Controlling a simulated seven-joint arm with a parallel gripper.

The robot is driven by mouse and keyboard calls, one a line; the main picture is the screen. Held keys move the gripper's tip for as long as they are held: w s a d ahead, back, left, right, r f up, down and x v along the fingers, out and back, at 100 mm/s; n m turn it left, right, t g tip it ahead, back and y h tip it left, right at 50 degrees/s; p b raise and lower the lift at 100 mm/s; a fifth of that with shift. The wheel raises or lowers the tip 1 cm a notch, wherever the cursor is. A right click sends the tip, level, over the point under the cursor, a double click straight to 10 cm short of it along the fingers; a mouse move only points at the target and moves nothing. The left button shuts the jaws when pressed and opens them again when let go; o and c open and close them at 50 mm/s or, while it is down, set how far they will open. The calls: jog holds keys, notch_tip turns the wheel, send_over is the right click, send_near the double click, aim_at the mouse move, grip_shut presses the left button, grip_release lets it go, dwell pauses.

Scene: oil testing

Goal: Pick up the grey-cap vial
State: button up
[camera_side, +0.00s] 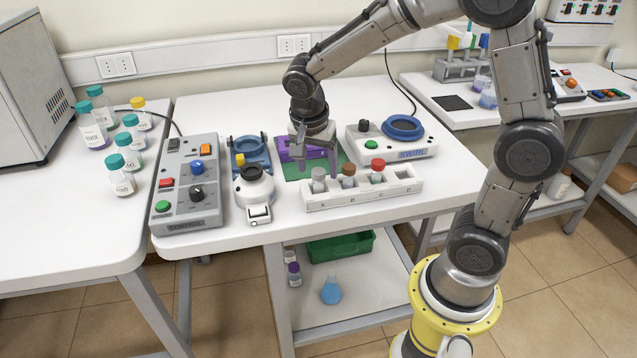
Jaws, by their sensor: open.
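The grey-cap vial (318,178) stands upright in the leftmost slot of a white rack (334,200). A brown-cap vial (348,173) and a red-cap vial (378,169) stand in the same rack to its right. My gripper (317,172) is open and points down, with its fingers close to the grey-cap and brown-cap vials in the picture. I cannot tell whether the fingers are around, behind or touching the grey-cap vial. Its lower body is hidden inside the rack.
A white device with a small display (257,192) is left of the rack, beside the grey control box (186,185). Behind are a purple block (288,152) on a green mat (293,172) and the swirl device (409,152). Bare table lies in front of the rack.

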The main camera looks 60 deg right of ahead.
aim_at(318, 172)
jog(key=shift+x, duration=1.6)
grip_shut()
